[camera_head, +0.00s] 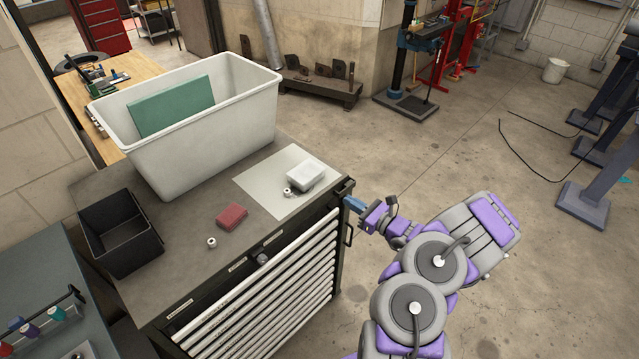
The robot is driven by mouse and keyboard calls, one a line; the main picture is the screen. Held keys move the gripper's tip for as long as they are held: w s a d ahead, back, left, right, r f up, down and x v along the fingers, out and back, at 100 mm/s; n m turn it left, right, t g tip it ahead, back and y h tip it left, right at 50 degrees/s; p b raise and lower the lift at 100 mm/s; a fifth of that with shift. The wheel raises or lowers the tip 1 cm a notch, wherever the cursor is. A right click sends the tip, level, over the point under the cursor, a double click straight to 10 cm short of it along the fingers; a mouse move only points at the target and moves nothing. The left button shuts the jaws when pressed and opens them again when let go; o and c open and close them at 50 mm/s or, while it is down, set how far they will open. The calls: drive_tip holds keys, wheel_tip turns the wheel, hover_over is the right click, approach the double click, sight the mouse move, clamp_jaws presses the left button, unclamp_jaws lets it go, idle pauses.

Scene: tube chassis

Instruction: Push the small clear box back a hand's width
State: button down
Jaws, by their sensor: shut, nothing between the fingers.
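A small whitish, translucent box (306,173) lies on a pale square sheet (262,182) on top of the tool cabinet, near its right edge. It looks like the small clear box. A small round metal piece (288,192) sits at its front left, very close to it. My gripper (352,203) is shut and empty beside the cabinet's right front corner, right of the box and apart from it. Whether the gripper touches the cabinet edge I cannot tell.
A large white bin (215,125) with a green panel (172,106) stands at the cabinet's back. A black open bin (121,232) is at left. A red block (232,216) and a small ring (211,242) lie near the front. Open floor (450,150) is at right.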

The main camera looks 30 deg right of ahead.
approach(316, 178)
drive_tip(key=x, duration=0.2)
drive_tip(key=b+x, duration=0.1)
drive_tip(key=x, duration=0.1)
drive_tip(key=a+b+x, duration=0.1)
drive_tip(key=x, duration=0.1)
drive_tip(key=shift+s+a, duration=0.15)
drive_tip(key=shift+s, duration=0.05)
drive_tip(key=shift+w+a, duration=0.1)
drive_tip(key=shift+w, duration=0.3)
drive_tip(key=shift+d, duration=0.65)
drive_tip(key=shift+w+a, duration=0.15)
drive_tip(key=shift+a, duration=0.25)
drive_tip(key=x, duration=0.1)
drive_tip(key=b+x, duration=0.1)
drive_tip(key=shift+w+a, duration=0.15)
drive_tip(key=shift+a, duration=0.2)
drive_tip(key=shift+w, duration=0.35)
drive_tip(key=shift+d, duration=0.35)
